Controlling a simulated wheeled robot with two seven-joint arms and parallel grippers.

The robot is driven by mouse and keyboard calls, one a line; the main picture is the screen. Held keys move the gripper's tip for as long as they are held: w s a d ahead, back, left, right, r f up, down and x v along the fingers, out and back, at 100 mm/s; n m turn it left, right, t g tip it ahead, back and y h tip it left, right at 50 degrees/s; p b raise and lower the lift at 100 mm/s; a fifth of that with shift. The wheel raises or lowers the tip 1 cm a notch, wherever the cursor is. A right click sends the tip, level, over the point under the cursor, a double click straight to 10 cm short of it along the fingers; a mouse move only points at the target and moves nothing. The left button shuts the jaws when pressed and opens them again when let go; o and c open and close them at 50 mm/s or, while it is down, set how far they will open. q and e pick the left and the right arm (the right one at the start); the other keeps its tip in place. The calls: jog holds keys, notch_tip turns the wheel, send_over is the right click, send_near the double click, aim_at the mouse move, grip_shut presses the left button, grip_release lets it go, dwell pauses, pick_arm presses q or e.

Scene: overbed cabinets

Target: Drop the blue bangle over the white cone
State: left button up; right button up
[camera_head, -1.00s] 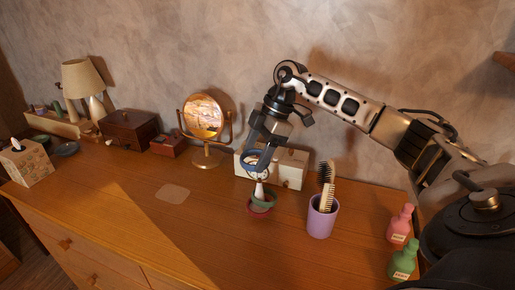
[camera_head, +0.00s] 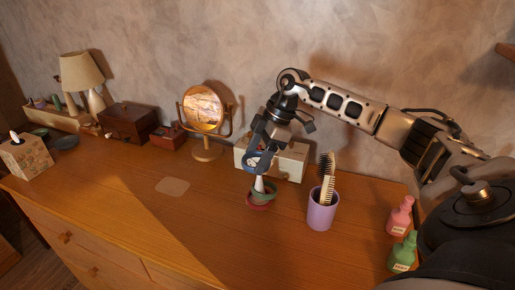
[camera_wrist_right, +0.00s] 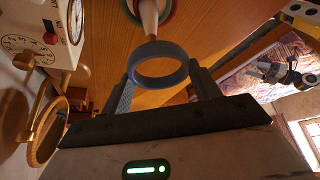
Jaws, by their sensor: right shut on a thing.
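The blue bangle (camera_head: 250,164) is in my right gripper (camera_head: 261,152), shut on its rim. The right wrist view also shows the bangle (camera_wrist_right: 158,52) between the two fingers (camera_wrist_right: 160,90). The white cone (camera_head: 259,185) stands upright just below the bangle. In the right wrist view the cone (camera_wrist_right: 149,18) points toward the bangle's rim; I cannot tell whether its tip is inside the ring. A green ring (camera_head: 269,196) and a red ring (camera_head: 258,206) lie around the cone's base. My left gripper is not in view.
Pink (camera_head: 400,216) and green (camera_head: 404,254) bottles stand at right. The front middle is clear.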

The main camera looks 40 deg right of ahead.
aim_at(259, 186)
notch_tip(259, 186, down, 3)
jog(key=shift+b, duration=0.4)
jog(key=shift+f+b, duration=0.3)
jog(key=shift+f, duration=0.65)
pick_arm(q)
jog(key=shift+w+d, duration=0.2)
pick_arm(e)
jog(key=shift+f, duration=0.3)
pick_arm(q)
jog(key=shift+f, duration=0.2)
pick_arm(e)
jog(key=o, duration=1.1)
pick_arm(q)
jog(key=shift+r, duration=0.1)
